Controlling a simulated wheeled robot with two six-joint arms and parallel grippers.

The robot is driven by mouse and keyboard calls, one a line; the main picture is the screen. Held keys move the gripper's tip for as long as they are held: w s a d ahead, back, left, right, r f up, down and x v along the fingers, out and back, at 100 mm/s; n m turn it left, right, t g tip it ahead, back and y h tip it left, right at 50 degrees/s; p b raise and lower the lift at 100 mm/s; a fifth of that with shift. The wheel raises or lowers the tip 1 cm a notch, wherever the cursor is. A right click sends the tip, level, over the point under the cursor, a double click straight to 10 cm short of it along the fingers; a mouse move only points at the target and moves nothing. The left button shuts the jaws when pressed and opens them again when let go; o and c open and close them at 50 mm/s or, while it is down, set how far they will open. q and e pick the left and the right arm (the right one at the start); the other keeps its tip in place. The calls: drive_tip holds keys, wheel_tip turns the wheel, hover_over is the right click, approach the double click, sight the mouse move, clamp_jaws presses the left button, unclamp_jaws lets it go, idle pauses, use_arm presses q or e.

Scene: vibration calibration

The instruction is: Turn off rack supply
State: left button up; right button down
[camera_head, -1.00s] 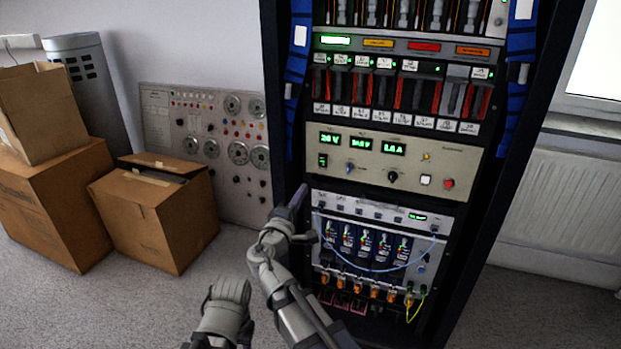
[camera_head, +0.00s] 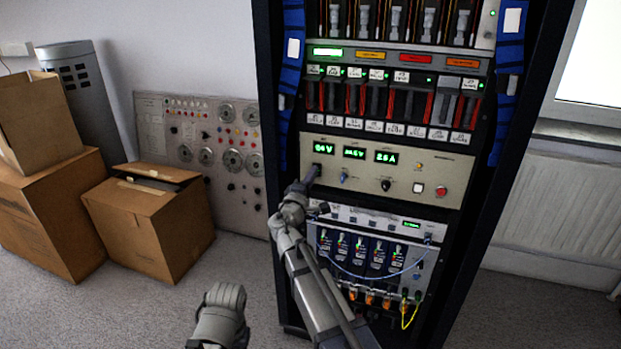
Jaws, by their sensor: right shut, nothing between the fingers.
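The rack supply (camera_head: 450,170) is a beige panel in the middle of the black rack, with three lit green displays (camera_head: 354,153), whose digits are blurred. It has two knobs, a white button (camera_head: 418,188) and a red button (camera_head: 441,190). My right gripper (camera_head: 311,175) is shut and empty. Its tip is at the lower left of the panel, in front of the spot below the left display. The green-lit rocker switch there is mostly hidden behind the tip. I cannot tell whether they touch. My left gripper's fingers do not show.
Above the supply are fuse-like modules with red strips (camera_head: 388,101). Below is a unit with blue modules (camera_head: 360,250) and loose blue and yellow cables. Cardboard boxes (camera_head: 150,225) and a grey dial panel (camera_head: 228,185) stand to the left. Floor is clear in front of the boxes.

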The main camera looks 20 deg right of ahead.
drive_tip(key=shift+w+d+r+p, duration=0.25)
drive_tip(key=shift+w+r+p, duration=0.2)
drive_tip(key=shift+r+p, duration=0.15)
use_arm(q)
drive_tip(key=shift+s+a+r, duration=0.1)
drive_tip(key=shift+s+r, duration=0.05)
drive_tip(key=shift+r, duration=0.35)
use_arm(e)
drive_tip(key=shift+s+a, duration=0.2)
drive_tip(key=shift+s, duration=0.25)
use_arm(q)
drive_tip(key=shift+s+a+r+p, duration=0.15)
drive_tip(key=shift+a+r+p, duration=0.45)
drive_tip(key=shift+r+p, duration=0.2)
use_arm(e)
drive_tip(key=r+v, duration=0.3)
drive_tip(key=v, duration=1)
drive_tip(key=shift+s+a, duration=0.3)
drive_tip(key=shift+s, duration=0.1)
